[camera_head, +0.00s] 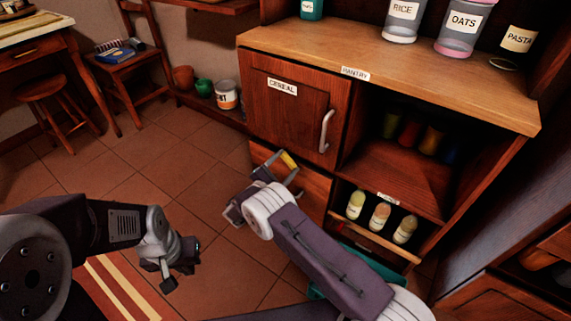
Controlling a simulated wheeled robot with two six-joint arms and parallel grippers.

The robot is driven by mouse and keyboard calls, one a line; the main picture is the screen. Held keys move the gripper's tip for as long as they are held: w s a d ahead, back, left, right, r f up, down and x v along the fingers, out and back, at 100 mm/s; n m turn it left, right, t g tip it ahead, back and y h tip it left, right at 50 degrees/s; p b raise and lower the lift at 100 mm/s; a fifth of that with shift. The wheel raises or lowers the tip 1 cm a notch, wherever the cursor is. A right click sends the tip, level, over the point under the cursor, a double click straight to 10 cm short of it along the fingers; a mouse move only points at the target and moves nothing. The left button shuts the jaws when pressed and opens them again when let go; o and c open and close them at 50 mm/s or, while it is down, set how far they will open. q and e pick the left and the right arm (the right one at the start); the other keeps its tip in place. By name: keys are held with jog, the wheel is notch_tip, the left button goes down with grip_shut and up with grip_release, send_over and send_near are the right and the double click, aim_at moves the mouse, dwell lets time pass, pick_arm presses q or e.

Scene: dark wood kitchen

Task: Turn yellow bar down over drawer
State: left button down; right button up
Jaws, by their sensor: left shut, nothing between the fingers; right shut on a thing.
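The yellow bar (289,160) shows as a short yellow piece at the upper front of the wooden drawer (314,192), below the cereal door. My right gripper (274,172) is at the bar and shut on it; the gripper and wrist hide part of the bar and the drawer's left side. The exact contact of the fingers is too small to see. My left gripper (168,284) is shut and empty, low over the floor at the left, well apart from the cabinet.
The cereal door (290,112) with its pale handle (326,131) is closed above the drawer. Right of it are an open shelf and a lower rack with several bottles (380,216). A paint can (227,95) stands at the cabinet's left. The tiled floor at left is mostly clear.

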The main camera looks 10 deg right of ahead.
jog(key=m, duration=0.2)
jog(key=f+m+b, duration=0.1)
jog(key=m, duration=0.2)
jog(key=shift+a+m, duration=0.15)
jog(key=shift+m, duration=0.15)
jog(key=shift+w+a+f+m+b, duration=0.1)
jog(key=shift+m+b, duration=0.1)
jog(key=shift+m, duration=0.85)
jog(key=shift+w+a+f+m+b, duration=0.1)
jog(key=shift+m+b, duration=0.1)
jog(key=shift+m, duration=0.85)
jog(key=o, duration=1.4)
jog(key=shift+c, duration=0.2)
jog(key=p+v, duration=0.4)
jog(key=v, duration=0.5)
jog(key=shift+r, duration=0.1)
